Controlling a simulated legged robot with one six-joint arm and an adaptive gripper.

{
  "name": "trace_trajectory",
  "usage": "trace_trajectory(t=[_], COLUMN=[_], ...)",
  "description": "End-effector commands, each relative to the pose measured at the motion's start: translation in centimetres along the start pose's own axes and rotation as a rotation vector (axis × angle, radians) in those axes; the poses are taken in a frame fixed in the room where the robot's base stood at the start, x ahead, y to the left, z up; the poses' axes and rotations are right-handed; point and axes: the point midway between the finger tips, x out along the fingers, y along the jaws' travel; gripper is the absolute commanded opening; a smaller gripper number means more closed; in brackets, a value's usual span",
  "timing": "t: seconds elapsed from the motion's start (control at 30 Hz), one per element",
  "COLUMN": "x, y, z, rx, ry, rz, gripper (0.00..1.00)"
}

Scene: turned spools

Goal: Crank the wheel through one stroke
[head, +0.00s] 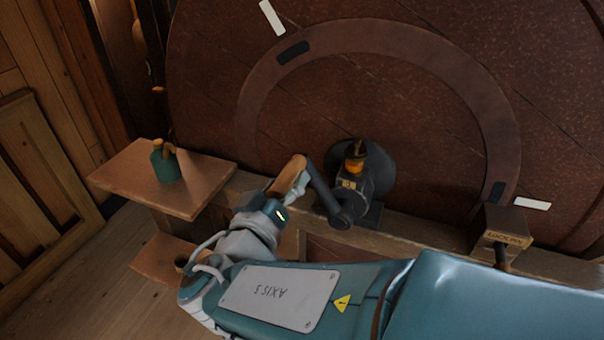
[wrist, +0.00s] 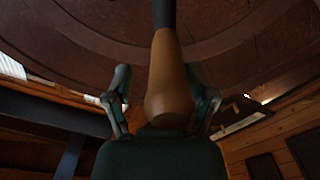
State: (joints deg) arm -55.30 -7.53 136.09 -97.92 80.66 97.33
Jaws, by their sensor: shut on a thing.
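The big reddish-brown wheel (head: 440,40) fills the upper part of the head view. A dark hub (head: 352,180) sits in front of its lower middle. A dark crank arm (head: 326,192) runs from the hub area up and left to a wooden handle (head: 290,176). My gripper (head: 283,200) is at the handle. In the wrist view the tan handle (wrist: 168,85) stands between my two fingers (wrist: 160,95), which are shut on it. The fingertips are partly hidden in the head view.
A small labelled box (head: 503,230) stands on the beam at the right.

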Motion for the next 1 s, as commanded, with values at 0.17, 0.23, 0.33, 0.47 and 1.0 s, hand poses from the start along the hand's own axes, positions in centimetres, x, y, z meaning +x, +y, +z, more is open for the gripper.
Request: trace_trajectory(t=[0.17, 0.23, 0.33, 0.47, 1.0], x=[0.2, 0.2, 0.2, 0.2, 0.3], y=[1.2, 1.7, 2.4, 3.1, 3.3], z=[0.7, 0.8, 1.0, 1.2, 1.3], rx=[0.085, 0.123, 0.172, 0.219, 0.240], ry=[-0.015, -0.015, -0.017, -0.018, -0.019], rz=[0.003, 0.003, 0.002, 0.002, 0.001], gripper=[0.63, 0.63, 0.63, 0.63, 0.63])
